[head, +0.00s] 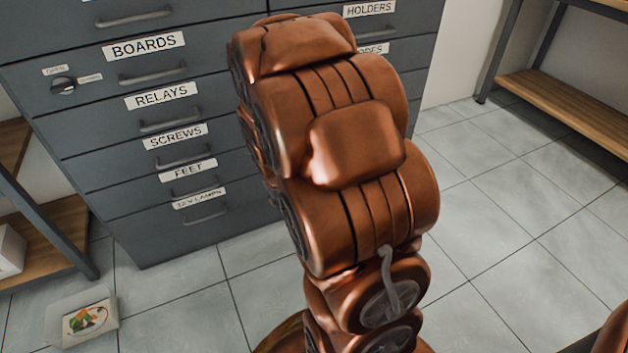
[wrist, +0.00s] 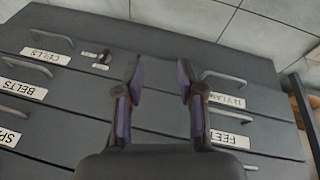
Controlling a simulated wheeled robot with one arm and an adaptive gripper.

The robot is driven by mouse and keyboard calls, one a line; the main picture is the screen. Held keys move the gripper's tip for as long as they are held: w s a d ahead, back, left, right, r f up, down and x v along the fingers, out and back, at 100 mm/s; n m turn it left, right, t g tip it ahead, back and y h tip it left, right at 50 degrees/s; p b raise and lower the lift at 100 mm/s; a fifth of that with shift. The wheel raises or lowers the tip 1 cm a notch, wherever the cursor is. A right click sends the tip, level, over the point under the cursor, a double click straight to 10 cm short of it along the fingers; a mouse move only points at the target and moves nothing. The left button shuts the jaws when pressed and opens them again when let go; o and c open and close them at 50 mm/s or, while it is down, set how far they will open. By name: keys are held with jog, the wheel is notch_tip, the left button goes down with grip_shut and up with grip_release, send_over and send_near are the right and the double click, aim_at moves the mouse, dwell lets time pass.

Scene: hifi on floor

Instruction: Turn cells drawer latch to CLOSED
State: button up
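In the wrist view the cells drawer front, with its CELLS label (wrist: 45,56), is at the upper left and appears upside down. A small dark latch knob (wrist: 104,56) with two small pale labels beside it sits on that front, left of my gripper (wrist: 160,82). The label words and the knob's exact setting are too small to read. My gripper is open, its two dark fingers apart with nothing between them. It is over the cabinet front, to the right of the latch. In the head view my arm hides the cells drawer and the gripper.
The grey cabinet (head: 95,165) has a handled drawer column at left. Shelves stand either side of the cabinet. A tray (head: 83,318) lies on the floor at lower left. Tiled floor at right is clear.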

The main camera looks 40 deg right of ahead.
jog(key=w+d+f+t+h+b, duration=0.1)
jog(key=w+d+f+t+b, duration=0.1)
jog(key=w+d+f+t, duration=0.55)
jog(key=w+d+f+t+b, duration=0.2)
jog(key=w+d+f, duration=0.1)
jog(key=d+f, duration=0.8)
jog(key=s+d+f+m+t+h+b, duration=0.1)
jog(key=s+d+m+t+h+b, duration=0.1)
jog(key=s+d+t, duration=0.2)
jog(key=b+x, duration=0.2)
jog(key=x, duration=0.5)
jog(key=shift+w+b, duration=0.4)
jog(key=shift+a+t, duration=0.1)
jog(key=shift+t, duration=0.15)
jog(key=shift+c, duration=0.3)
grip_shut()
